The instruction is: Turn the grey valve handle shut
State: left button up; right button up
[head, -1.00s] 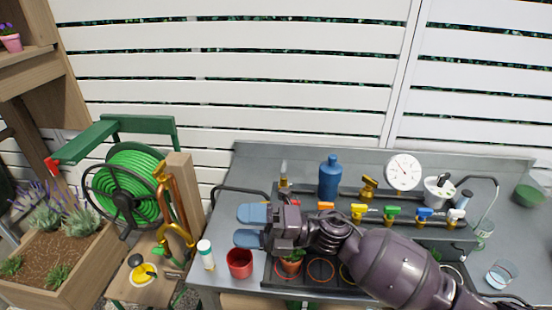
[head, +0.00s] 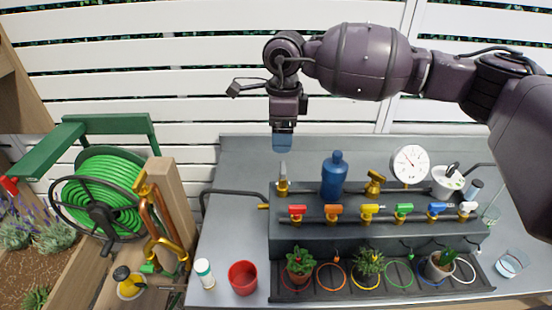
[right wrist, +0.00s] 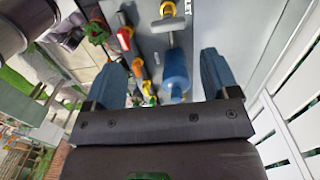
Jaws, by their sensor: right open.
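The grey valve handle (head: 283,170) stands upright on a brass valve body (head: 282,187) at the left end of the rear pipe. My right gripper (head: 283,145) points downward just above the handle in the head view, with its blue fingers seen edge-on. In the right wrist view its two fingers (right wrist: 172,75) are spread wide with nothing between them. The brass valve body shows at the top of that view (right wrist: 167,12), beyond the fingertips. My left gripper is in neither view.
A blue bottle (head: 334,175) stands right of the grey handle. A white dial gauge (head: 410,164) is farther right. Several coloured valves, red (head: 297,211) at the left, line the front pipe. Potted plants stand below. A red cup (head: 243,278) is at front left.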

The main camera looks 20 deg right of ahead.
aim_at(283, 167)
jog(key=shift+h, duration=0.3)
jog(key=f, duration=1)
jog(key=shift+w+d, duration=0.3)
jog(key=shift+d, duration=0.1)
jog(key=c, duration=0.9)
